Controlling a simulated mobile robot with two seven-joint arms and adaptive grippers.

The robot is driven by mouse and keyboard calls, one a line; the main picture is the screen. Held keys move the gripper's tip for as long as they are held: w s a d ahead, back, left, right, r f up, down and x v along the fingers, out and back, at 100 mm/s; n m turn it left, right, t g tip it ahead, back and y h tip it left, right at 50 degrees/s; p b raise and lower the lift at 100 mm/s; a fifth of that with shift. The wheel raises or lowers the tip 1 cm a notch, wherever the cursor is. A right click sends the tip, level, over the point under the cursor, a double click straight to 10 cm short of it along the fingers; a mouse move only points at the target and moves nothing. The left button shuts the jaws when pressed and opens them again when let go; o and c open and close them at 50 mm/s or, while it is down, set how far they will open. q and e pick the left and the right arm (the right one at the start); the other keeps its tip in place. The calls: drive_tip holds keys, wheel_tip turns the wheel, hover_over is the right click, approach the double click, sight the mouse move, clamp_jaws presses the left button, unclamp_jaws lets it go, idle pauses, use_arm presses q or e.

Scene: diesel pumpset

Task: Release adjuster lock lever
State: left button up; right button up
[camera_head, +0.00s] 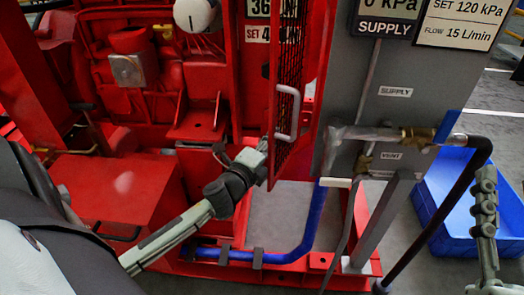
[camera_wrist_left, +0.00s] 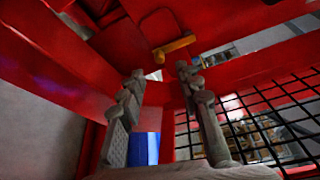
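A short yellow-orange lever (camera_wrist_left: 174,45) sits on the red structure in the left wrist view, beyond my left fingertips and apart from them. I cannot tell for sure that it is the adjuster lock lever. In the head view my left gripper (camera_head: 262,147) is at the lower left edge of the red mesh guard, which partly hides its fingers. In the left wrist view its two fingers (camera_wrist_left: 161,76) are spread with nothing between them. My right gripper (camera_head: 487,190) is at the right edge of the head view, above the blue bin; its opening cannot be judged.
The red mesh guard (camera_head: 288,75) with a grey handle (camera_head: 288,112) stands beside my left gripper. The grey supply panel (camera_head: 400,85) and a pipe with a black hose (camera_head: 440,200) are right of it. A blue bin (camera_head: 441,198) is on the floor at right.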

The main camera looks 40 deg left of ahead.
use_arm(q)
drive_tip(key=s+d, duration=0.1)
drive_tip(key=s, duration=0.6)
drive_tip(key=shift+r, duration=0.3)
drive_tip(key=shift+d, duration=0.1)
